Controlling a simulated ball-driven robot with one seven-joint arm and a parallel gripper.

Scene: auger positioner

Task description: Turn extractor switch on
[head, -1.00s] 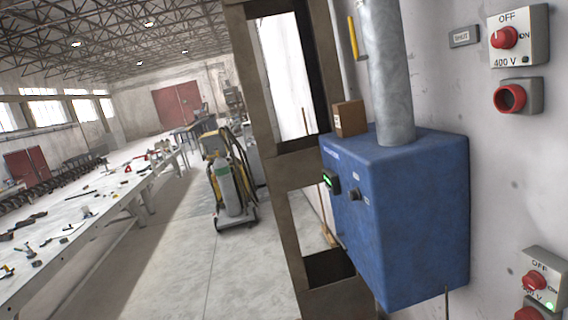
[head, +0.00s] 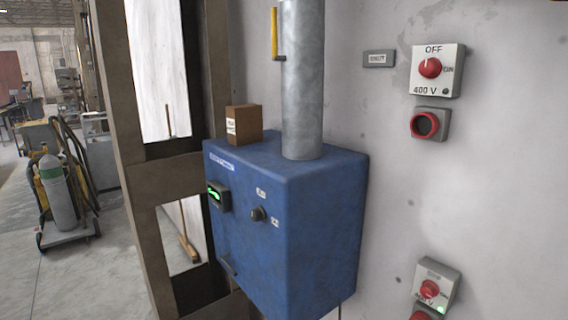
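On the right wall, a pale switch box (head: 438,70) has a red rotary knob marked OFF at the top, ON at the right and 400 V below. The knob's pointer is up toward OFF, and the small lamp is dark. A small grey label plate (head: 379,59) is left of it; its text is too small to read. A similar switch box (head: 436,285) is lower down, with a red knob and a lit green lamp. A blue cabinet (head: 290,215) with a vertical pipe has a small black knob (head: 258,214). I cannot tell which is the extractor switch. My gripper is not in view.
A red and black socket (head: 429,124) is below the upper switch box. A small brown carton (head: 244,125) sits on the cabinet. A brown steel column (head: 128,120) stands left of it. A gas cylinder cart (head: 62,200) is on the floor at left.

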